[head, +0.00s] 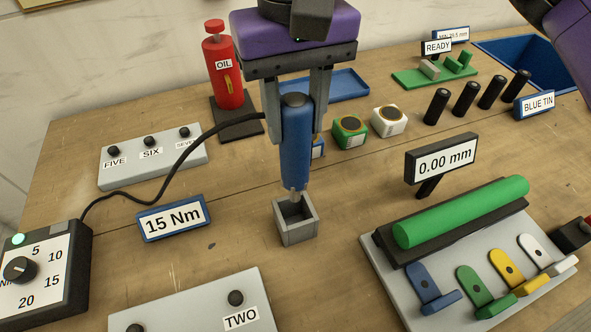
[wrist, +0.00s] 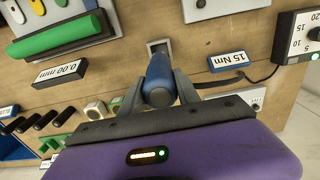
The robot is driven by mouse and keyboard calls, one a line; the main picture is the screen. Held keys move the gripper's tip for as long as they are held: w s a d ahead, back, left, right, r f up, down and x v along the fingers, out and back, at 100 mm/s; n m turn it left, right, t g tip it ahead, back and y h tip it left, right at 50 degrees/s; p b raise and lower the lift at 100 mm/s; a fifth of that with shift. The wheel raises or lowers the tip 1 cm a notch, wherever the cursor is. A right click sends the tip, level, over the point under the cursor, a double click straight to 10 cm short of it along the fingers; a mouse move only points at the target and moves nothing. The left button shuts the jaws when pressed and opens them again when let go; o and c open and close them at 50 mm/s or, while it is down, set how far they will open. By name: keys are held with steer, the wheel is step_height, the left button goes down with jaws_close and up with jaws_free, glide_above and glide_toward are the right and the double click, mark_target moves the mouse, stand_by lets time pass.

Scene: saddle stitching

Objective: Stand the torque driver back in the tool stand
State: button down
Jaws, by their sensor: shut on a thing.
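The torque driver (head: 295,150) is a blue cylinder with a dark cap and a grey tip, held upright. My gripper (head: 296,115) is shut on its upper part. The tool stand (head: 296,230) is a small grey square open-topped box on the table. The driver's tip is at the stand's opening, over or just inside it; I cannot tell how deep. In the wrist view the driver (wrist: 159,80) is between my fingers, with the stand (wrist: 158,47) partly hidden behind it. A black cable runs from near the driver to the dial box (head: 38,275).
A 15 Nm sign (head: 173,218) stands left of the stand. A red oil can (head: 223,65) is behind it. A fixture with a green roller (head: 460,212) and a 0.00 mm display (head: 442,160) are at right. Small cubes (head: 350,132) sit behind the driver.

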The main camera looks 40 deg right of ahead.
mark_target(295, 173)
step_height(295, 173, down, 11)
steer(key=shift+f+p, duration=0.1)
steer(key=shift+p, duration=0.4)
steer(key=shift+f+b, duration=0.25)
steer(key=shift+b, duration=0.1)
steer(key=c, duration=0.9)
jaws_free()
steer(key=shift+r, duration=0.1)
steer(key=shift+r, duration=0.1)
steer(key=shift+r+p, duration=0.2)
steer(key=shift+p, duration=0.3)
step_height(295, 173, up, 12)
steer(key=shift+f+b, duration=0.15)
steer(key=shift+b, duration=0.55)
